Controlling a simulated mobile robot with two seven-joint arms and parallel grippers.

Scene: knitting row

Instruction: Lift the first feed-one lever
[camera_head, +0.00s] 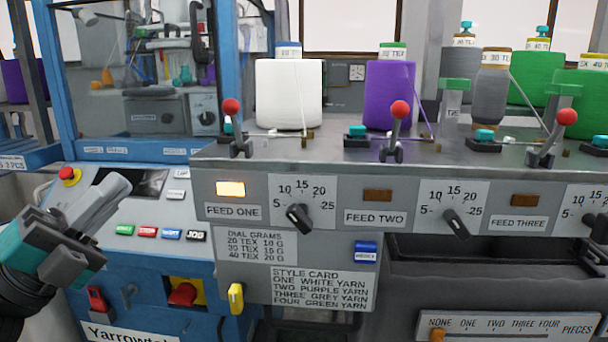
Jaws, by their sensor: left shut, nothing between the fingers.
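The feed-one lever (233,128) has a red ball knob and stands nearly upright on the grey shelf, above the "FEED ONE" label (233,212). A lit amber lamp (231,189) sits below it. The white yarn cone (289,93) stands behind and to the right of the lever. My left gripper (115,190) is at the left, over the blue machine's sloped panel. It is shut and empty, below and to the left of the lever, apart from it. My right gripper is not in view.
The feed-two lever (396,130) and the tilted feed-three lever (552,135) stand further right. A purple cone (390,95) is behind feed two. Dial knobs (299,217) stick out of the front panel.

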